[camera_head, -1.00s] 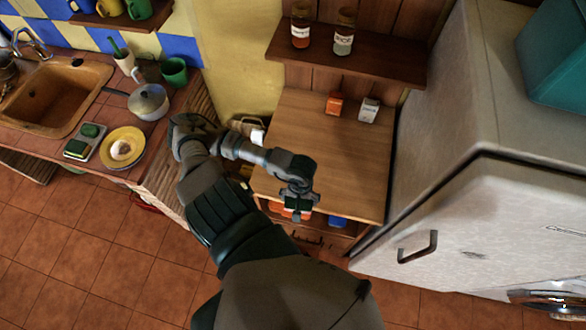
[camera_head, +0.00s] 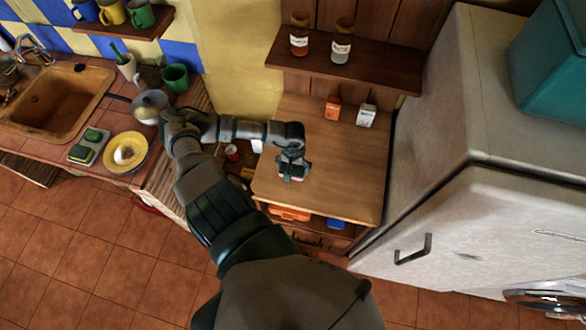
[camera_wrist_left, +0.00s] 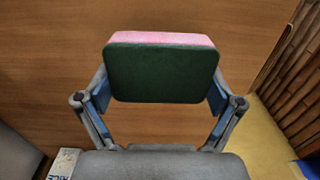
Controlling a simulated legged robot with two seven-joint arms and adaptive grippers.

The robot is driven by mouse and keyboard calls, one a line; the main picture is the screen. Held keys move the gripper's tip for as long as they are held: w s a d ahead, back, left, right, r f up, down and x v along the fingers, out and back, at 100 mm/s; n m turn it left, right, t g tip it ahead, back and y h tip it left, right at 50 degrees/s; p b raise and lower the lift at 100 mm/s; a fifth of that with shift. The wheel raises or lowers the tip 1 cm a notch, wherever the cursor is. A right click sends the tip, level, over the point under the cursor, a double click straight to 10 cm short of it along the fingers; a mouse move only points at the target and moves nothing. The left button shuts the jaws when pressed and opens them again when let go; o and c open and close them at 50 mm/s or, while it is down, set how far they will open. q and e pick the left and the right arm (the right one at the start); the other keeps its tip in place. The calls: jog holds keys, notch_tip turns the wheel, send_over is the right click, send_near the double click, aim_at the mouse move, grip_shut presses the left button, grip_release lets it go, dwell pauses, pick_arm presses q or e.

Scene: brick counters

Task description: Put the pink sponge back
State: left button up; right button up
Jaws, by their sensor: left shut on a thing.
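My left gripper (camera_head: 292,168) is over the front part of the wooden cabinet top (camera_head: 335,165). It is shut on the pink sponge (camera_wrist_left: 160,70), which fills the space between the fingers in the left wrist view. The sponge's dark green face is toward the wrist camera, and a pink strip shows along its top edge. In the head view the sponge is small and partly hidden by the gripper. I cannot tell whether it touches the wood. My right gripper is not in view.
An orange box (camera_head: 332,108) and a white box (camera_head: 366,115) stand at the cabinet's back. A fridge (camera_head: 480,110) is on the right. On the left counter are a tray (camera_head: 80,158) with green sponges, a yellow plate (camera_head: 140,160), a pan (camera_head: 150,106) and a sink (camera_head: 60,95).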

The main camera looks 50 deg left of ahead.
aim_at(293, 167)
pick_arm(q)
notch_tip(293, 167, down, 2)
jog(key=shift+s+d+f, duration=0.1)
jog(key=shift+d+f, duration=0.05)
jog(key=shift+f, duration=0.1)
jog(key=o, duration=0.9)
jog(key=shift+r, duration=0.1)
notch_tip(293, 167, up, 12)
jog(key=shift+f+b, duration=0.1)
jog(key=shift+b, duration=0.85)
